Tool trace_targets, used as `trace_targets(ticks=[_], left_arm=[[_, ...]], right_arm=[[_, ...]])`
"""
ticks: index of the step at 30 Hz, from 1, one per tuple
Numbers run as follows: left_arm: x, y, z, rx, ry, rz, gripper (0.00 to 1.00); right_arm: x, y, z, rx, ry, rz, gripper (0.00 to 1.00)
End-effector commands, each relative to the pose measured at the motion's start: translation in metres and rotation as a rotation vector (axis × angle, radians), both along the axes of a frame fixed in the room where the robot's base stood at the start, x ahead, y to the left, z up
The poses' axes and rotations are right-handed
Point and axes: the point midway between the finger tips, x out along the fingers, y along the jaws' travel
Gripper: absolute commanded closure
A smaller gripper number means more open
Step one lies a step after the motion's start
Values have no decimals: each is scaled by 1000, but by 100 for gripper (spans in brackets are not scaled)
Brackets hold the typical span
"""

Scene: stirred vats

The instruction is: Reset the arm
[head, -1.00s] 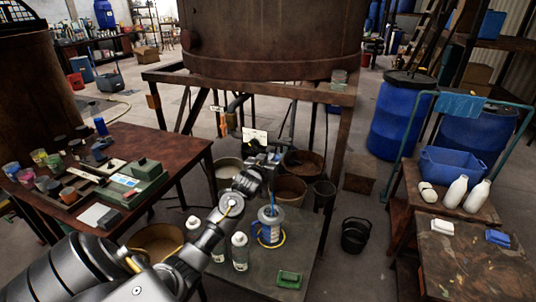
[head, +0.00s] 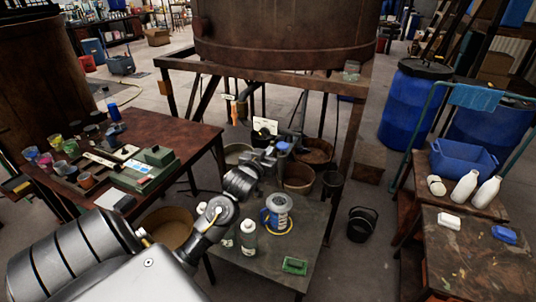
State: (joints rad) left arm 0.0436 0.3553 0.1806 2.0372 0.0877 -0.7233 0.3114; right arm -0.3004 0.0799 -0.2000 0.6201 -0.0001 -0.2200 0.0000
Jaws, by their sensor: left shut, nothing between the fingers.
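My left arm comes in from the lower left and reaches out over the low grey table (head: 305,248). My left gripper (head: 283,149) is at its far end, small in the picture, in front of the pots under the big vat (head: 285,40). It is shut, with nothing seen held in it. A blue and white mug-like container (head: 277,214) with a yellow ring at its base stands on the low table, nearer than the gripper and apart from it. My right gripper is not in view.
White bottles (head: 248,238) and a green block (head: 295,265) share the low table. A brown table (head: 190,130) with paint cups and a green box stands left. A black bucket (head: 361,224) is on the floor. At right are a blue crate (head: 463,160) and blue barrels (head: 410,105).

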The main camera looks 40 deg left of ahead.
Motion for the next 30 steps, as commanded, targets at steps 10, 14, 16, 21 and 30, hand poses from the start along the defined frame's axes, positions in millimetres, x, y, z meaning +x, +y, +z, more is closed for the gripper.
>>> trace_targets(ticks=[10, 14, 16, 21, 30], left_arm=[[-4, -1, 1, -1, -1, 0, 100], [-4, -1, 1, 0, -2, 0, 100], [-4, -1, 1, 0, -2, 0, 100], [-4, -1, 2, 9, -1, -2, 100], [16, 1, -129, 111, 196, -57, 100]], right_arm=[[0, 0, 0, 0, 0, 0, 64], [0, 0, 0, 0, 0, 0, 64], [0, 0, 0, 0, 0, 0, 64], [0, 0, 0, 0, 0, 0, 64], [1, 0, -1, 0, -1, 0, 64]])
